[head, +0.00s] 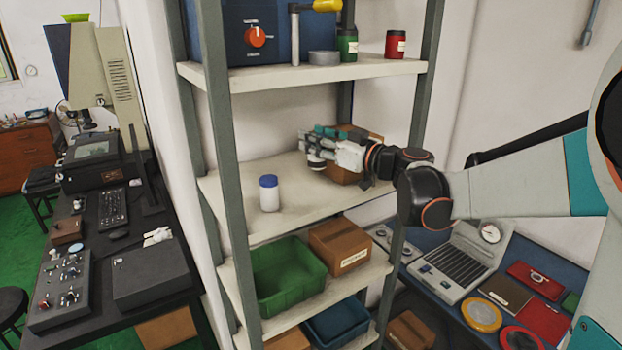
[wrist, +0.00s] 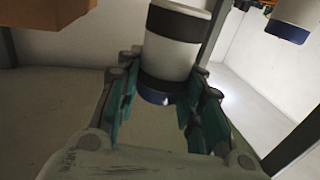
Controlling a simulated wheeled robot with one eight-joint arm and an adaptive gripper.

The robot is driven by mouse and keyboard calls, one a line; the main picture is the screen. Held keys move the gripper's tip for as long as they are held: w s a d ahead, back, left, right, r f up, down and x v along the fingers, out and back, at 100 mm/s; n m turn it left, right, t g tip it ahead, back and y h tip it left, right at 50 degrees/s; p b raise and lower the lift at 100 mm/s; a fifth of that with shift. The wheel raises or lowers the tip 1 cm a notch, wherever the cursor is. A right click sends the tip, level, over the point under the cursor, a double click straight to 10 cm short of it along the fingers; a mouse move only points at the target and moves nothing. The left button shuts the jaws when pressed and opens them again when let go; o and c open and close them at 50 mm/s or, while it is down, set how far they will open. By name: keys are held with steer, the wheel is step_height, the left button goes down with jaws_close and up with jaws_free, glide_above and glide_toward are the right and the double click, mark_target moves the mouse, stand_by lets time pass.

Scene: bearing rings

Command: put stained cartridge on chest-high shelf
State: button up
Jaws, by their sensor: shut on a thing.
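The cartridge (wrist: 170,58) is a white cylinder with dark bands and a blue end. In the wrist view it sits between the teal-padded fingers of my gripper (wrist: 160,92), which is shut on it near the blue end. In the head view my gripper (head: 314,139) reaches over the middle shelf (head: 235,220), and a small part of the cartridge (head: 316,164) shows beneath the fingers. I cannot tell whether it touches the shelf board. Its stain is not clearly visible.
A white bottle with a blue cap (head: 269,194) stands on the same shelf, left of my gripper. A brown box (head: 345,172) sits behind my wrist. The upper shelf (head: 300,76) is overhead. Bare board lies between bottle and box.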

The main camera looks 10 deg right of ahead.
mark_target(317, 167)
step_height(317, 167, down, 8)
steer(key=shift+w+r+b, duration=0.1)
steer(key=shift+r+b, duration=0.05)
steer(key=shift+b, duration=0.45)
steer(key=shift+r, duration=0.1)
steer(key=o, duration=1.1)
steer(key=shift+r, duration=0.1)
steer(key=v, duration=1.2)
